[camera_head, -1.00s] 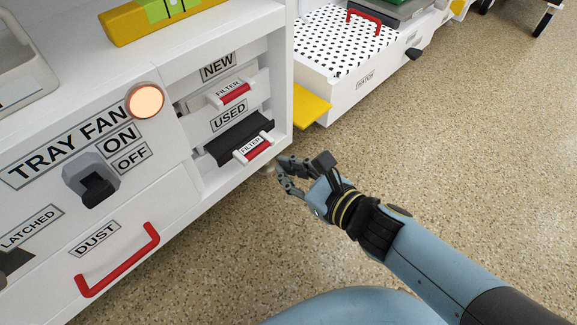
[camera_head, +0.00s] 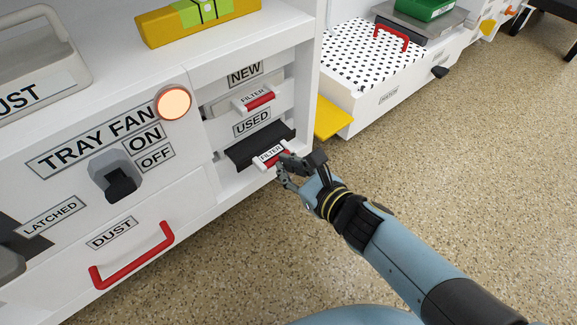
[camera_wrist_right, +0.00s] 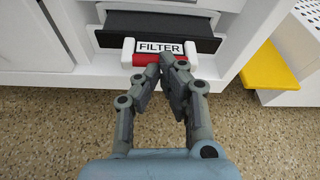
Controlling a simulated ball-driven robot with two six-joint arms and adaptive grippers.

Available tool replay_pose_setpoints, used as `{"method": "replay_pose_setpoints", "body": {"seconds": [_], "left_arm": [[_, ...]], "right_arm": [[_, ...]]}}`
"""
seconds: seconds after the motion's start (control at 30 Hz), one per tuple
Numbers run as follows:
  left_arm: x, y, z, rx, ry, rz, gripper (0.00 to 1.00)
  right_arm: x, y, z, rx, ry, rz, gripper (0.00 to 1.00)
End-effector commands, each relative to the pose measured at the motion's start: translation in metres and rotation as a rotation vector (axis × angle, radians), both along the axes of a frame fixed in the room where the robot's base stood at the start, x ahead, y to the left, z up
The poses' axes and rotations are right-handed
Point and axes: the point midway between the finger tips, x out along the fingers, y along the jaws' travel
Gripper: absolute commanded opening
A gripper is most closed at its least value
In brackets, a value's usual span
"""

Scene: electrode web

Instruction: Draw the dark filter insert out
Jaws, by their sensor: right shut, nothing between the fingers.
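The dark filter insert (camera_head: 262,143) sits in the lower slot under the USED label (camera_head: 252,124), its front sticking out. Its white-ended red handle carries a FILTER tag (camera_head: 269,155). In the right wrist view the dark insert (camera_wrist_right: 160,27) lies beyond the red handle (camera_wrist_right: 149,60). My right gripper (camera_head: 283,166) is at the handle's right end in the head view. In the wrist view its closed fingertips (camera_wrist_right: 167,62) overlap the red bar, with nothing between them. I cannot tell whether they touch it. My left gripper is not in view.
A second filter with a red handle (camera_head: 259,101) sits in the NEW slot above. A yellow ledge (camera_head: 331,118) juts out to the right. A red drawer handle (camera_head: 133,256) and a dark switch (camera_head: 120,180) are at left.

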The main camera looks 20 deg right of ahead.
Motion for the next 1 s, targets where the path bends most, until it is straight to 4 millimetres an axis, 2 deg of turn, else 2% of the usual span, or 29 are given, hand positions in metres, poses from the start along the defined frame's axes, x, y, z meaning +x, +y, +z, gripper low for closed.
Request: {"method": "replay_pose_setpoints", "body": {"seconds": [1.0], "left_arm": [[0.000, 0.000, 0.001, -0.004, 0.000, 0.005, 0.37]], "right_arm": [[0.019, 0.007, 0.000, 0.000, 0.000, 0.000, 0.00]]}}
